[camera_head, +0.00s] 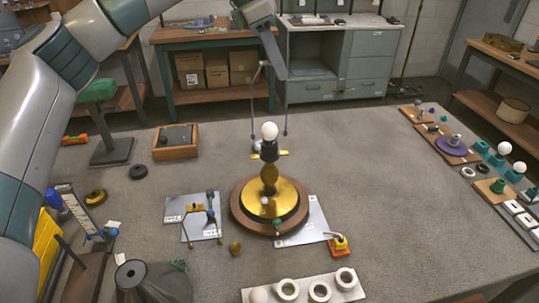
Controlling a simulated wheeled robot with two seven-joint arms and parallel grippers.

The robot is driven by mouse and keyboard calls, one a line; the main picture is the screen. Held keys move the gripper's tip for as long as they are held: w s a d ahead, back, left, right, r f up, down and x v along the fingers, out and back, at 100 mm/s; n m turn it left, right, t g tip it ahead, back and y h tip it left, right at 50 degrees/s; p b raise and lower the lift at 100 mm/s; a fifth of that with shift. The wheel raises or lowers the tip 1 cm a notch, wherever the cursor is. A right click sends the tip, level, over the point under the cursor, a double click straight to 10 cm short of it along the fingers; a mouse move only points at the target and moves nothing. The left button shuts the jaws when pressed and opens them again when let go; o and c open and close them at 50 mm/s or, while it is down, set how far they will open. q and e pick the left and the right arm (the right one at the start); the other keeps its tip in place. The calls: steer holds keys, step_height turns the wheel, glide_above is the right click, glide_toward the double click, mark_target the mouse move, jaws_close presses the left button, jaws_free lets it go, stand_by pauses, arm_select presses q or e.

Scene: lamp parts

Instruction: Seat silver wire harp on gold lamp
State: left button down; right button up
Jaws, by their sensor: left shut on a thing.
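The gold lamp (268,178) stands upright on a round wooden base in the middle of the table. A white bulb (269,131) is on its top, above a black socket and a flat gold crosspiece (284,153). My left gripper (270,66) is above the lamp, shut on the top of the silver wire harp (252,101). My right gripper is not in view.
An orange block (340,245) is at the right front. A white tray with rings (305,292) is at the front edge.

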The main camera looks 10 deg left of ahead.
arm_select(q)
steer(key=shift+f, duration=0.1)
steer(key=shift+f+b, duration=1.25)
steer(key=shift+f, duration=0.45)
steer(key=shift+f, duration=0.1)
